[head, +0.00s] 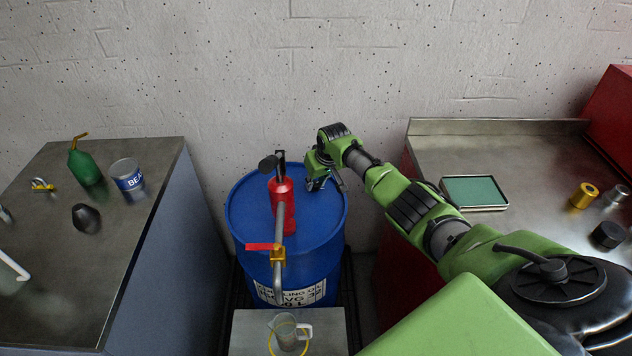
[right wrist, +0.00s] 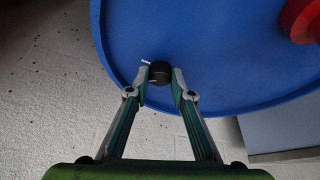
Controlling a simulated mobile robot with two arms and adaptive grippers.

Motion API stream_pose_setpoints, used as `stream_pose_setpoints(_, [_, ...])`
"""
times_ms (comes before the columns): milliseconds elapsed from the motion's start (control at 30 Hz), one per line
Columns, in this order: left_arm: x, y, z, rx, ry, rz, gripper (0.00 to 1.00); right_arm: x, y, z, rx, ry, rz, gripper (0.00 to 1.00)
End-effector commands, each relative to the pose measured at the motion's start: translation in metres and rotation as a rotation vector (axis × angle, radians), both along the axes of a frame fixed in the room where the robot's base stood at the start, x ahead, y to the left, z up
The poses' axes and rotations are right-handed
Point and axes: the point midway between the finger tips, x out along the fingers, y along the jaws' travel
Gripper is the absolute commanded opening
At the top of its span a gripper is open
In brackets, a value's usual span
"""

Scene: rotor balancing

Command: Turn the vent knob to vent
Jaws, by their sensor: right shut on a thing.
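The vent knob (right wrist: 159,73) is a small black round knob on the top of the blue drum (head: 247,214), near its rim. In the right wrist view a short white mark shows beside it at the upper left. My right gripper (right wrist: 160,84) has its fingers on either side of the knob and is shut on it. In the head view the right gripper (head: 319,181) is over the right part of the drum top, and it hides the knob. My left gripper is not in view.
A red pump (head: 283,192) with a red-handled tap stands on the drum. A jug (head: 284,333) stands in front, below the spout. The left bench holds a green oil can (head: 84,166) and a tin (head: 127,176). The right bench holds a green-lined tray (head: 474,192).

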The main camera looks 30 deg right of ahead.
Motion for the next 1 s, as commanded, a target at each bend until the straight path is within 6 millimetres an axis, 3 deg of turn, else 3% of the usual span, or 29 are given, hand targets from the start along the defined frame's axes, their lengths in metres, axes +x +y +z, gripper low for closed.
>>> stream_pose_setpoints(433, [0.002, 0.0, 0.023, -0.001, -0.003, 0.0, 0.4, 0.001, 0.003, 0.002, 0.002, 0.0, -0.271, 0.0])
stream_pose_setpoints(1000, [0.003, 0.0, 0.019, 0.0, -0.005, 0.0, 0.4, 0.002, 0.004, 0.0, 0.0, -0.002, -0.604, 0.0])
